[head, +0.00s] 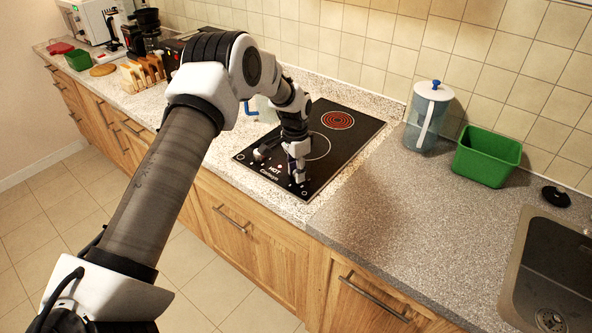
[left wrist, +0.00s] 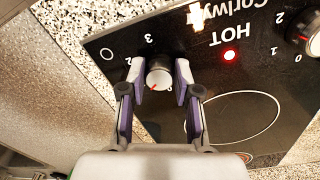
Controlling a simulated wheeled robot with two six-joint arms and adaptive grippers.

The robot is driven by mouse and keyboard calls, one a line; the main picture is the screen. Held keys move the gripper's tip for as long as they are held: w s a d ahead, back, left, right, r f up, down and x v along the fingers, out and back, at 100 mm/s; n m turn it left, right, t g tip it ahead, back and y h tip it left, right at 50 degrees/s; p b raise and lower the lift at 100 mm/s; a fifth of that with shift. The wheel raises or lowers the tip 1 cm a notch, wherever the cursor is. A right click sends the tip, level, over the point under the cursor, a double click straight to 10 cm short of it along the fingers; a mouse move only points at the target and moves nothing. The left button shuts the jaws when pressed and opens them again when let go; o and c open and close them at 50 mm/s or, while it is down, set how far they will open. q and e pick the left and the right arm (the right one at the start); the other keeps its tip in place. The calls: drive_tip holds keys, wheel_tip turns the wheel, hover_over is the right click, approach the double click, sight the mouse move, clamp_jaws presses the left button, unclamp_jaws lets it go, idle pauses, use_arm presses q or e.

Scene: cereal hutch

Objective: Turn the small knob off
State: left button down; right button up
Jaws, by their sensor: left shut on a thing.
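The black cooktop (head: 320,172) lies on the counter. A small silver knob (left wrist: 158,76) sits on its control strip in the left wrist view, with a red pointer mark and the printed digits 2 and 3 beside it. My left gripper (head: 298,181) reaches down to the strip's near right part. The gripper hides the knob in the head view. A second knob (left wrist: 304,36) shows at the right edge of the left wrist view. My right gripper is not in view.
A red-ringed burner (head: 337,120) is at the cooktop's back. A red light (left wrist: 229,55) shows by the word HOT. A pitcher (head: 428,118), a green tub (head: 487,156) and a sink (head: 550,265) stand to the right.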

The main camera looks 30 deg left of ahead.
use_arm(q)
drive_tip(key=n, duration=0.2)
drive_tip(key=n+p, duration=0.1)
drive_tip(key=n, duration=0.2)
drive_tip(key=shift+s+d+f+n, duration=0.1)
drive_tip(key=shift+s+f+n, duration=0.1)
drive_tip(key=shift+n, duration=0.1)
drive_tip(key=n+p, duration=0.1)
drive_tip(key=n, duration=0.4)
drive_tip(key=shift+d+p, duration=0.1)
drive_tip(key=shift+p, duration=0.25)
drive_tip(key=shift+n, duration=0.3)
drive_tip(key=c, duration=0.8)
unclamp_jaws()
drive_tip(key=shift+w+f, duration=0.1)
drive_tip(key=shift+w, duration=0.1)
drive_tip(key=r, duration=1.2)
drive_tip(key=shift+a, duration=0.35)
